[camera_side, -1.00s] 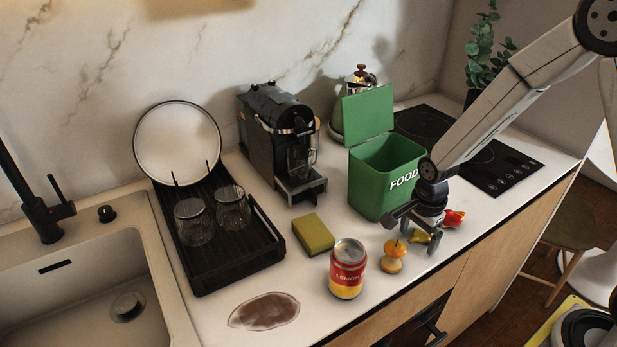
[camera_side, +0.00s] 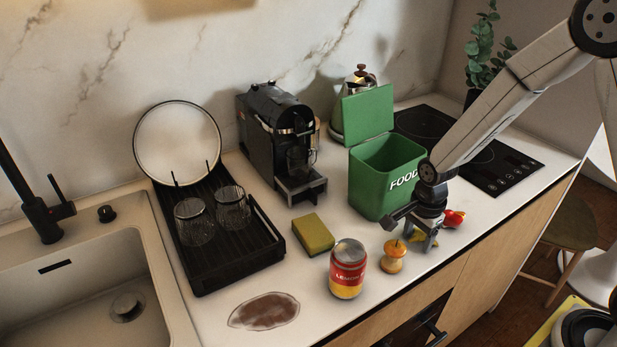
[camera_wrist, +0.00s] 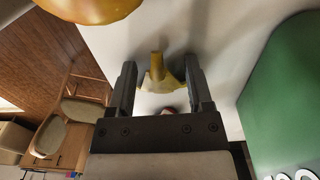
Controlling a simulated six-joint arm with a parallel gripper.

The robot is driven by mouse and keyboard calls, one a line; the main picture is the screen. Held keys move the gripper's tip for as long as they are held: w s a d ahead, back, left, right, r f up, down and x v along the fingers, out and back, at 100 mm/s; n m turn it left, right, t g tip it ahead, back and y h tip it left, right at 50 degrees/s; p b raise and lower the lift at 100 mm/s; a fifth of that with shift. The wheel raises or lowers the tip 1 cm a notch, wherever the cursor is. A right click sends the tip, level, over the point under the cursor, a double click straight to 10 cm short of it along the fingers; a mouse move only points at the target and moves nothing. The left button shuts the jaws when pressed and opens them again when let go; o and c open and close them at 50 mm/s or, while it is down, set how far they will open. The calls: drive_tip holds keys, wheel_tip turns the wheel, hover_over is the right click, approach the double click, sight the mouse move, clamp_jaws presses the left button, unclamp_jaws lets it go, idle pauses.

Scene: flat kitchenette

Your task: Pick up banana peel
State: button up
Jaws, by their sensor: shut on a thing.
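The yellow banana peel (camera_side: 417,237) lies on the white counter, partly hidden by my gripper. In the wrist view the banana peel (camera_wrist: 160,77) sits between the two dark fingers, its stem pointing away from the palm. My gripper (camera_side: 429,238) is down at the counter over the peel and shut on it. In the wrist view my gripper (camera_wrist: 160,80) has its fingers apart by about the width of the peel, one on each side.
The open green food bin (camera_side: 372,180) stands just behind my gripper. A red piece (camera_side: 454,218) lies close on the right. A sponge (camera_side: 313,234) and a brown stain (camera_side: 264,311) are further left.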

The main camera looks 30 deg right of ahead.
sight(418, 235)
drive_tip(key=shift+r, duration=0.2)
drive_tip(key=shift+r, duration=4.8)
